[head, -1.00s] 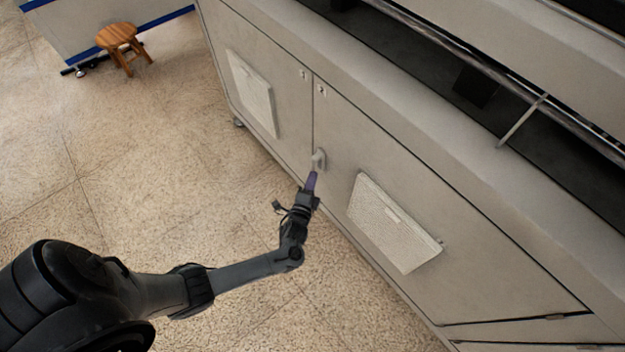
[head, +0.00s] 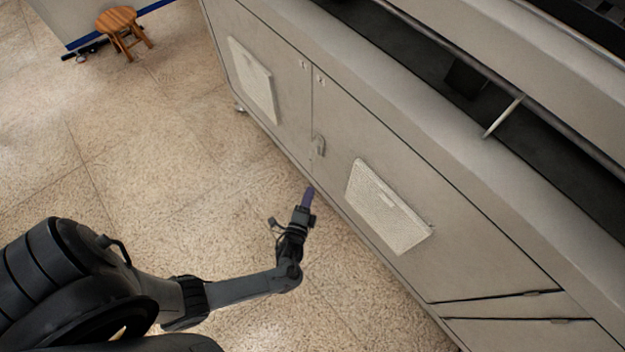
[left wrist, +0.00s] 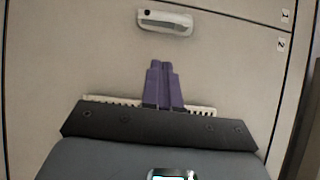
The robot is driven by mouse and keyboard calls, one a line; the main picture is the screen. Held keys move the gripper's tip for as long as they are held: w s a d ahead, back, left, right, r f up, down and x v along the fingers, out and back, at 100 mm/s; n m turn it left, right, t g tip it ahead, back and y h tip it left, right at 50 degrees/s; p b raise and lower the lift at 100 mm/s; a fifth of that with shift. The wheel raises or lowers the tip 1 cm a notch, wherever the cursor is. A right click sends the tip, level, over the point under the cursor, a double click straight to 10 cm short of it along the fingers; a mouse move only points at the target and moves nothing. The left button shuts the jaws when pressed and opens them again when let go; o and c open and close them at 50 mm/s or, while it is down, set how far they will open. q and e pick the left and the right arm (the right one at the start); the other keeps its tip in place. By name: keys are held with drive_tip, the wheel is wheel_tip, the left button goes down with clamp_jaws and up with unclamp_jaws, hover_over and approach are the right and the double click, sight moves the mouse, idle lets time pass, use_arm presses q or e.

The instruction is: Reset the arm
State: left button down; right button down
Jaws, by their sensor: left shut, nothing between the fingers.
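My left gripper (head: 308,194) has purple fingers and is in front of the lower edge of a grey machine cabinet (head: 400,150). It is shut and empty, apart from the cabinet doors and their handle (head: 319,146). In the left wrist view the two purple fingers (left wrist: 163,66) lie side by side, pointing at the cabinet door face. The pale handle (left wrist: 165,20) shows beyond the fingertips there. My right gripper is in neither view.
White vented panels (head: 251,80) and (head: 386,208) stand out from the cabinet doors. A wooden stool (head: 118,22) stands at the upper left. The speckled floor (head: 150,140) left of the cabinet is clear.

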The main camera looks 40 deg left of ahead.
use_arm(q)
drive_tip(key=s+r+p, duration=0.3)
drive_tip(key=s+p, duration=0.2)
drive_tip(key=s, duration=0.1)
wheel_tip(320, 180, up, 18)
drive_tip(key=d+n+g+h+p, duration=0.1)
drive_tip(key=n+g+h+p, duration=0.5)
drive_tip(key=p, duration=0.3)
drive_tip(key=s+d+r+n+g+h, duration=0.25)
drive_tip(key=s+d+r, duration=0.2)
drive_tip(key=r, duration=0.55)
drive_tip(key=s+d+n+g, duration=0.1)
drive_tip(key=s+n+g, duration=0.2)
drive_tip(key=s+g, duration=0.25)
wheel_tip(320, 180, up, 37)
drive_tip(key=t+p, duration=0.1)
drive_tip(key=p, duration=3.7)
drive_tip(key=shift+r, duration=0.2)
